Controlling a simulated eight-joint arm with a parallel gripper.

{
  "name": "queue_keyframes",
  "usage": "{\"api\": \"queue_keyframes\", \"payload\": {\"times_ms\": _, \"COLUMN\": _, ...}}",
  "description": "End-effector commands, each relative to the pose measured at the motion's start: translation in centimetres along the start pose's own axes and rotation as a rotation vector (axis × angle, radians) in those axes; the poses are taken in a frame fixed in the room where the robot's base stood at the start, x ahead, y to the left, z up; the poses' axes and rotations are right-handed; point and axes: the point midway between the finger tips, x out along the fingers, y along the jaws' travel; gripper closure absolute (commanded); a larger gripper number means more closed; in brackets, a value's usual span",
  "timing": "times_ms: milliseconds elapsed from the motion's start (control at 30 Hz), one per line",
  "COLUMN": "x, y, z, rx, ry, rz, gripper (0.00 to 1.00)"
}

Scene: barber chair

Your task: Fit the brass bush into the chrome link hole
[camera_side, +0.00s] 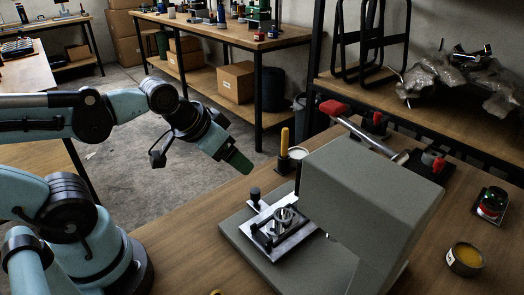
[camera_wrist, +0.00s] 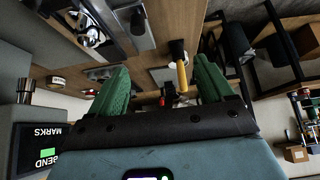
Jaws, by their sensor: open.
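In the side view, a shiny chrome part with a round opening, likely the chrome link (camera_side: 284,216), sits in a dark-framed fixture (camera_side: 262,238) on the grey press base. It also shows at upper left in the wrist view (camera_wrist: 92,36). I cannot clearly make out the brass bush; a small yellow piece (camera_side: 216,292) is cut off by the bottom edge, and I cannot tell what it is. My gripper (camera_side: 240,163) is in the air, left of and above the fixture. Its green fingers stand apart with nothing between them, so it is open and empty (camera_wrist: 160,80).
The grey press (camera_side: 375,185) with a red-ended lever (camera_side: 333,108) stands right of the fixture. A yellow-handled tool (camera_side: 284,141) stands upright behind it. An open tin of yellowish stuff (camera_side: 465,258) lies at right. The bench's front left is mostly clear.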

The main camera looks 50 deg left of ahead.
Motion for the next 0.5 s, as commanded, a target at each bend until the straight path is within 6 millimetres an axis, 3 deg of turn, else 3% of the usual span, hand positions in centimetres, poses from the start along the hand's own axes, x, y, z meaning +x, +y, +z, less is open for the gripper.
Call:
{"api": "queue_keyframes", "payload": {"times_ms": 33, "x": 0.01, "y": -0.07, "z": -0.05, "rx": 0.001, "ry": 0.005, "rz": -0.002, "gripper": 0.28}}
{"api": "queue_keyframes", "payload": {"times_ms": 167, "x": 0.01, "y": -0.04, "z": -0.05, "rx": 0.001, "ry": 0.004, "rz": -0.002, "gripper": 0.46}}
{"api": "queue_keyframes", "payload": {"times_ms": 500, "x": 0.03, "y": 0.32, "z": 0.15, "rx": 0.041, "ry": -0.014, "rz": 0.010, "gripper": 0.46}}
